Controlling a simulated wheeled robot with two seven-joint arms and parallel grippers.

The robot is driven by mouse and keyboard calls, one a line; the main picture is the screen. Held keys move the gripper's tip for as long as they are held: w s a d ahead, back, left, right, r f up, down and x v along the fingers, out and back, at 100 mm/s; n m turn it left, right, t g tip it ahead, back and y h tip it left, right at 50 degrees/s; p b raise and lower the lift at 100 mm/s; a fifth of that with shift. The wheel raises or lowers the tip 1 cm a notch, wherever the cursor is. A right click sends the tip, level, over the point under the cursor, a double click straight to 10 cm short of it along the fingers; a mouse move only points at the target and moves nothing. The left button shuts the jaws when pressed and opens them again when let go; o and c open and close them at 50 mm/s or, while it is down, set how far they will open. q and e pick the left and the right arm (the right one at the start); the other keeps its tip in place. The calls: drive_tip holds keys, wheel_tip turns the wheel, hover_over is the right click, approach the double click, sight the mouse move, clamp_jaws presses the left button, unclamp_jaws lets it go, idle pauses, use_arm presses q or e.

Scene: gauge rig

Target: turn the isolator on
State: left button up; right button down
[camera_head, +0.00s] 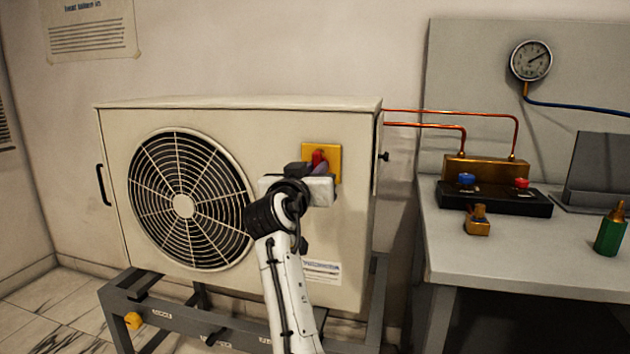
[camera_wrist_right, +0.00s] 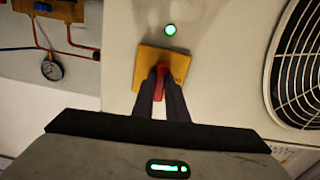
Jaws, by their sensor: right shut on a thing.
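The isolator is a red handle (camera_head: 319,157) on a yellow square plate (camera_head: 334,153) on the front of the beige outdoor unit (camera_head: 270,125). My right gripper (camera_head: 318,168) is at the plate and partly hides the handle. In the right wrist view, my right gripper's two dark fingers (camera_wrist_right: 161,85) are shut on the red handle (camera_wrist_right: 160,82), one on each side, in front of the yellow plate (camera_wrist_right: 178,62). A green lamp (camera_wrist_right: 170,29) glows on the panel beside the plate. My left gripper is not in view.
A fan grille (camera_head: 190,200) fills the unit's left half, and the unit stands on a grey frame (camera_head: 180,318). To the right, a grey bench (camera_head: 520,265) holds a brass manifold (camera_head: 487,168), a brass fitting (camera_head: 477,220) and a green bottle (camera_head: 610,235). Copper pipes (camera_head: 450,126) join unit and manifold.

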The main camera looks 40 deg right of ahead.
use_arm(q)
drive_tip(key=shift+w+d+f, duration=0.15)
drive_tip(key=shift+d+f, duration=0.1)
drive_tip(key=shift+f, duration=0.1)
use_arm(e)
drive_tip(key=shift+m, duration=0.5)
use_arm(q)
drive_tip(key=shift+b, duration=0.3)
use_arm(e)
drive_tip(key=c, duration=1.8)
unclamp_jaws()
drive_tip(key=shift+o, duration=0.2)
drive_tip(key=shift+r, duration=0.35)
wheel_tip(320, 180, up, 9)
drive_tip(key=p, duration=0.2)
drive_tip(key=shift+r+p, duration=0.2)
drive_tip(key=shift+p, duration=0.15)
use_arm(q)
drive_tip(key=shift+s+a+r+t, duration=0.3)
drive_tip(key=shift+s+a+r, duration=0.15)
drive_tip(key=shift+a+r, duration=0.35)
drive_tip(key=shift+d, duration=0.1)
use_arm(e)
drive_tip(key=shift+f, duration=0.1)
